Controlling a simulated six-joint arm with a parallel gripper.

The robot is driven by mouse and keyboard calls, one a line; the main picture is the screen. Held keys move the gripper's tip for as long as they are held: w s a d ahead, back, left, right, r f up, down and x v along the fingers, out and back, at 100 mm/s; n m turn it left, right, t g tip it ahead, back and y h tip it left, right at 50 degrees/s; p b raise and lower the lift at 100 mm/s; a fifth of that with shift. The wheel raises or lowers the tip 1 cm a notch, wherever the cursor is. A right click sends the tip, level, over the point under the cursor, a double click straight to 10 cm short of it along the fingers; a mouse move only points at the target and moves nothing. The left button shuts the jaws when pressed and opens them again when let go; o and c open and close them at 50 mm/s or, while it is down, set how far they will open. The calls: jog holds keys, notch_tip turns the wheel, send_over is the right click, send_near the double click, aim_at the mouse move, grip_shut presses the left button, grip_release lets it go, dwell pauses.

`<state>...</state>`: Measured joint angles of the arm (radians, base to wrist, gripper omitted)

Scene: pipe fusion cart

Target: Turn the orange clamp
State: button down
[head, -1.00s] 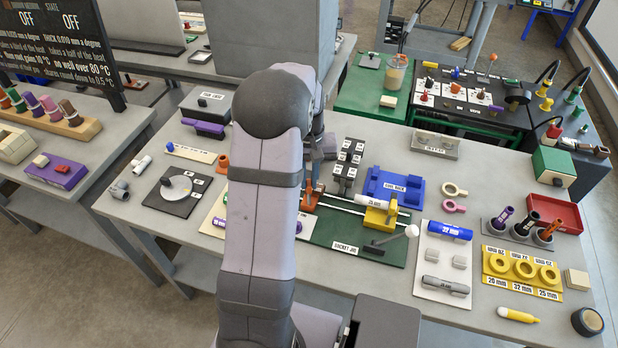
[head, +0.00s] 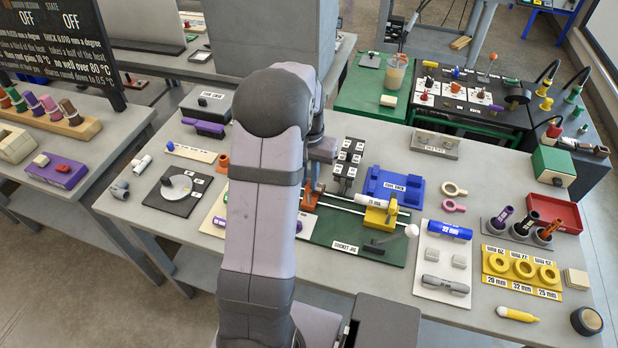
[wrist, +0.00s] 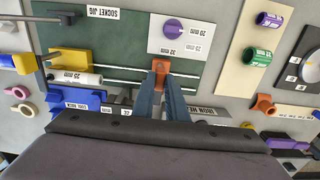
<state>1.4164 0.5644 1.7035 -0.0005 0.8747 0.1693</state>
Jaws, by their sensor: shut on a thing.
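The orange clamp (wrist: 160,68) stands on the rails of the green socket jig (wrist: 115,50). It also shows in the head view (head: 309,200), partly hidden behind my arm. My gripper (wrist: 161,84) reaches down to the clamp, and its two blue-grey fingers are shut on the clamp's upper part. The exact contact is small and hard to make out. A yellow clamp block (head: 378,216) holds a white pipe piece (head: 368,204) further along the same jig.
A blue cool rack (head: 395,187) and a black labelled block (head: 348,160) stand close behind the jig. A white board (wrist: 180,38) with a purple piece lies beside the clamp. Another orange fitting (wrist: 264,105) stands apart. My arm hides the table's middle.

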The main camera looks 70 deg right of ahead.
aim_at(309, 182)
jog(key=shift+d+r, duration=0.1)
jog(key=c, duration=1.8)
grip_release()
jog(key=shift+o, duration=0.2)
jog(key=shift+r+b, duration=1.2)
jog(key=shift+r, duration=2.45)
